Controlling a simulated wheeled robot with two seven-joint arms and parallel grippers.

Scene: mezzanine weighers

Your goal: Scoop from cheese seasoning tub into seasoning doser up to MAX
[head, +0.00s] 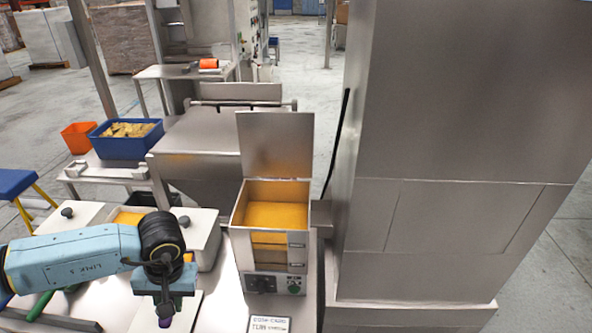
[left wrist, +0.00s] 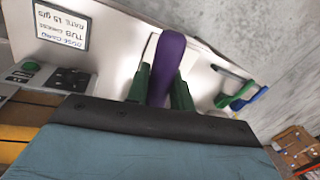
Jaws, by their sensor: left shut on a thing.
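The seasoning doser (head: 238,238) is a steel box with its lid raised and orange seasoning (head: 275,213) inside. Its front window shows orange too, with two dark marks beside it; their lettering is too small to read. My left gripper (left wrist: 162,88) has green fingers shut on a purple handle (left wrist: 168,60), apparently the scoop's. In the head view it points down over the bench, left of the doser; the scoop's bowl cannot be made out. A tub with orange contents (head: 128,217), probably the cheese seasoning tub, is partly hidden by my left arm. My right gripper is out of view.
Lidded white tubs (head: 68,214) flank the orange one. A dose card (left wrist: 62,25) reading cheese lies before the doser. Green-handled (left wrist: 236,97) and blue-handled tools lie on the bench. A tall steel cabinet (head: 440,150) blocks the right. A blue crate (head: 127,145) stands behind.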

